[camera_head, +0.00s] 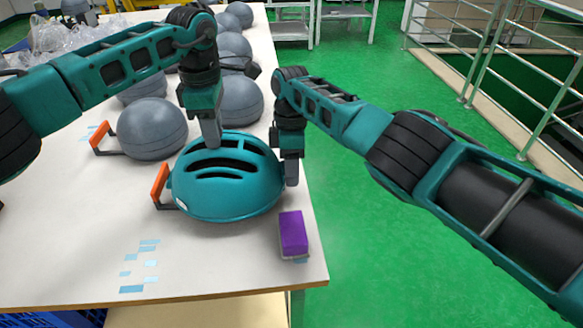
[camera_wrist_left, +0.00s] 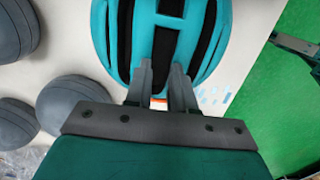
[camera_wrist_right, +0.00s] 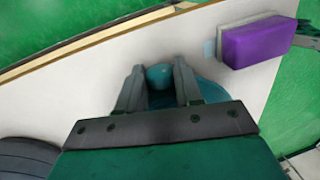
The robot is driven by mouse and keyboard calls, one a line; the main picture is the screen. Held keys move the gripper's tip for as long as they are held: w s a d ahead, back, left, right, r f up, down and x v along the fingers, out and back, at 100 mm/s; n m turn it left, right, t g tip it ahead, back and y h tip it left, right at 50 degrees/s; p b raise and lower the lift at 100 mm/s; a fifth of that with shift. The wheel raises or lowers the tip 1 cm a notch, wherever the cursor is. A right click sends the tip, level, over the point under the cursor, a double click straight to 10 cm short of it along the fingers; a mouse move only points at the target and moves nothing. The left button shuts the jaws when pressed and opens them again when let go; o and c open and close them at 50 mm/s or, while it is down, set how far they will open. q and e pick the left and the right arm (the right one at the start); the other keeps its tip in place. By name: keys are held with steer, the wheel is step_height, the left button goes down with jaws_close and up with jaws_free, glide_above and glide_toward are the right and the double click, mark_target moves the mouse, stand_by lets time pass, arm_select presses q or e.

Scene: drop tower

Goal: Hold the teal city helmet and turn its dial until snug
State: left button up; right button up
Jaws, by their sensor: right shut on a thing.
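The teal helmet (camera_head: 222,190) lies dome up near the front of the white table, with dark vents along its top. My left gripper (camera_head: 213,143) points down at the helmet's far top edge; its two fingers (camera_wrist_left: 160,82) stand apart in the left wrist view, with the teal shell (camera_wrist_left: 120,45) beyond them. I cannot tell whether they touch it. My right gripper (camera_head: 291,181) is at the helmet's right side. In the right wrist view its fingers (camera_wrist_right: 159,88) are shut on a round teal dial (camera_wrist_right: 159,76), in front of the shell. The dial is hidden in the head view.
A purple block (camera_head: 293,233) with a pale base lies near the table's right edge. An orange handle (camera_head: 160,185) stands left of the helmet. Several grey domes (camera_head: 152,128) fill the table behind.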

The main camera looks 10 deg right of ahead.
steer(key=shift+s+f, duration=0.1)
steer(key=shift+f, duration=0.05)
steer(key=o, duration=1.1)
steer(key=shift+c, duration=0.2)
step_height(320, 180, up, 12)
steer(key=w, duration=0.2)
steer(key=shift+d, duration=0.1)
